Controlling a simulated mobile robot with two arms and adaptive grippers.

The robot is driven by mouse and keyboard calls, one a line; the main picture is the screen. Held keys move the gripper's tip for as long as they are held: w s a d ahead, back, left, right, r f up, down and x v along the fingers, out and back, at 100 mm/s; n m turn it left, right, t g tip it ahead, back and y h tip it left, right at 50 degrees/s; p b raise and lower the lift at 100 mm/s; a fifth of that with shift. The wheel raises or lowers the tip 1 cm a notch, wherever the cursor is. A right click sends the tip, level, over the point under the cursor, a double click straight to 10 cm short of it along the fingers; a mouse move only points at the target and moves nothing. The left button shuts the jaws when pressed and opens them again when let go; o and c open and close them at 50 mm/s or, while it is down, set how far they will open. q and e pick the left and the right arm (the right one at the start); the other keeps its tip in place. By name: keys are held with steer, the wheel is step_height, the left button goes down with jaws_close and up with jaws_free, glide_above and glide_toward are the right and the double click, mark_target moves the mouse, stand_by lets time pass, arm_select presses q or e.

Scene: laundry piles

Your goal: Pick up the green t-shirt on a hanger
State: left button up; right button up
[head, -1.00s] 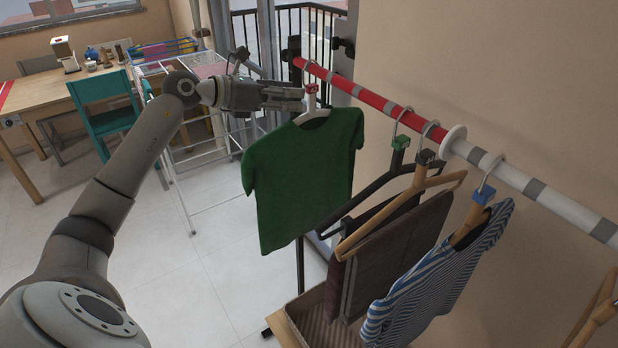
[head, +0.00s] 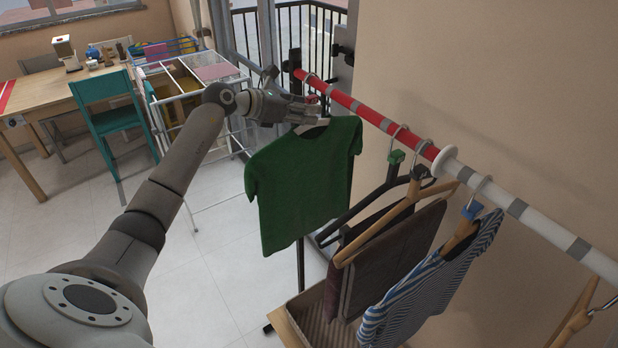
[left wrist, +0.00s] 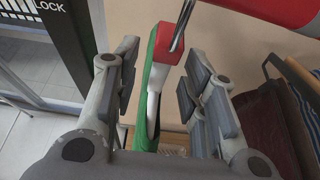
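The green t-shirt (head: 305,185) hangs on a white hanger (head: 313,127) from the red part of the rail, at its far end. My left gripper (head: 316,117) is at the hanger's top, just above the shirt's collar. In the left wrist view, the open fingers (left wrist: 155,95) stand on either side of the white hanger (left wrist: 153,115) and its red neck piece (left wrist: 172,15), with gaps on both sides. The green shirt edge (left wrist: 146,75) shows between them. My right gripper is not in view.
The red and white rail (head: 380,122) runs along the wall. Dark trousers (head: 395,255) and a blue striped shirt (head: 430,280) hang nearer on it. A white drying rack (head: 200,85) and teal chair (head: 105,105) stand behind, left.

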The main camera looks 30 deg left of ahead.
arm_select(q)
steer(key=shift+x, duration=1.25)
steer(key=shift+s, duration=0.1)
jaws_close()
